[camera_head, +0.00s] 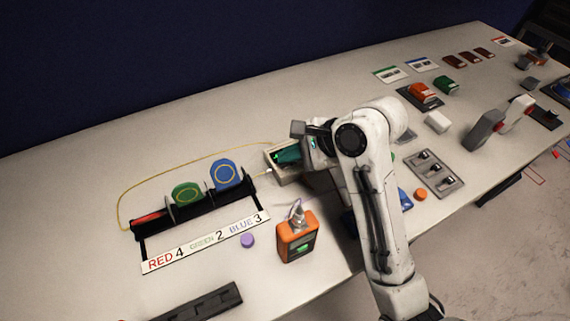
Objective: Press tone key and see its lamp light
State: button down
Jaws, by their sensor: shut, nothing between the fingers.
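An orange handheld device (297,239) with a small green patch on its face stands near the table's front, left of my arm. A light-coloured box (283,176) with a teal piece (287,155) in it lies at the end of a yellow cable. My gripper (304,153) is shut at this box, with nothing seen held. My arm's wrist hides part of the box and the fingertips. I cannot tell which part is the tone key, nor pick out a lit lamp.
A black rack (190,207) with red, green and blue pieces stands at left, behind a RED 4 GREEN 2 BLUE 3 strip (205,243). A purple cap (248,240) lies near the strip. A switch panel (434,173) is right of my arm. The table's back left is clear.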

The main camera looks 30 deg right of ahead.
jog(key=shift+f+p, duration=0.15)
jog(key=shift+p, duration=0.25)
jog(key=shift+f, duration=0.3)
jog(key=shift+f+p, duration=0.3)
jog(key=shift+p, duration=0.05)
dwell(0.5)
jog(key=shift+r, duration=0.2)
jog(key=shift+r+p, duration=0.5)
jog(key=shift+p, duration=0.7)
jog(key=shift+r, duration=0.15)
notch_tip(320, 180, up, 5)
jog(key=p, duration=0.7)
dwell(0.4)
